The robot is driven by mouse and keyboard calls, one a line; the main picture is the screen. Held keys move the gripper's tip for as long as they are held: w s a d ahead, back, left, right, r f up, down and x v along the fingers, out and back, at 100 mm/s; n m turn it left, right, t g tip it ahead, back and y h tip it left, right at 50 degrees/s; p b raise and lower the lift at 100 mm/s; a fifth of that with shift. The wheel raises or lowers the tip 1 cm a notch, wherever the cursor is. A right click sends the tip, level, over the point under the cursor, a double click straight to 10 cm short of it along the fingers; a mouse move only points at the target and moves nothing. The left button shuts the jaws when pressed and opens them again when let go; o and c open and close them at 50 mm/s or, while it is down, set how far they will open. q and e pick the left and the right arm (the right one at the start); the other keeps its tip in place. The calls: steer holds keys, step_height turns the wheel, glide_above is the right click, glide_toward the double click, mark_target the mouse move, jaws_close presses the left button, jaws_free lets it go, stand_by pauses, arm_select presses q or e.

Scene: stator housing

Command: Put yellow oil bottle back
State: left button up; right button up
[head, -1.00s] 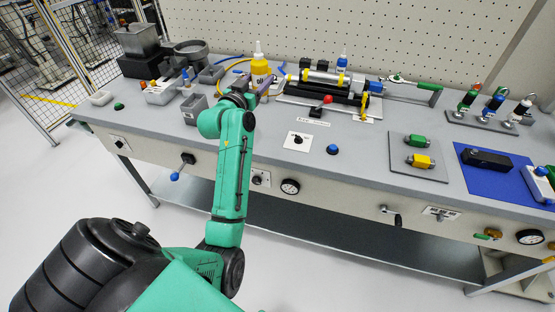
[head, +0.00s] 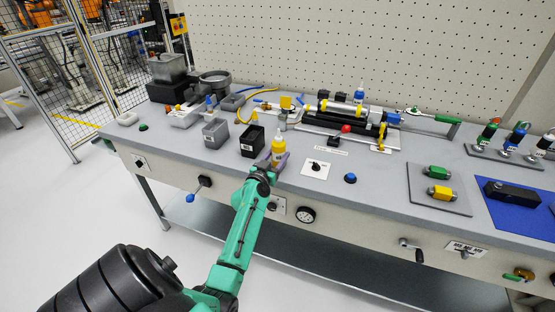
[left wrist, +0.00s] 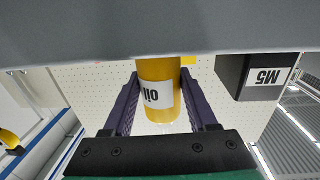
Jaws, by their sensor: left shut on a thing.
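The yellow oil bottle (head: 278,148) is upright near the bench's front edge, just right of a black bin. My left gripper (head: 274,161) is shut on its body, with the purple fingers on either side. In the left wrist view, which is upside down, the bottle (left wrist: 158,88) with its white "oil" label sits between the fingers of the left gripper (left wrist: 160,100). I cannot tell whether its base touches the bench top. My right gripper is not in view.
The black bin (head: 251,144) stands close to the bottle; its M5 label shows in the left wrist view (left wrist: 267,77). A grey bin (head: 215,134) is left of it. A white switch plate (head: 316,170) lies right.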

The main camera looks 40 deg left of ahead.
arm_select(q)
steer(key=shift+f, duration=0.2)
steer(key=o, duration=1)
steer(key=shift+c, duration=0.2)
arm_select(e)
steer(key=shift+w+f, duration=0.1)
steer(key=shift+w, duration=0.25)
arm_select(q)
steer(key=shift+r, duration=0.15)
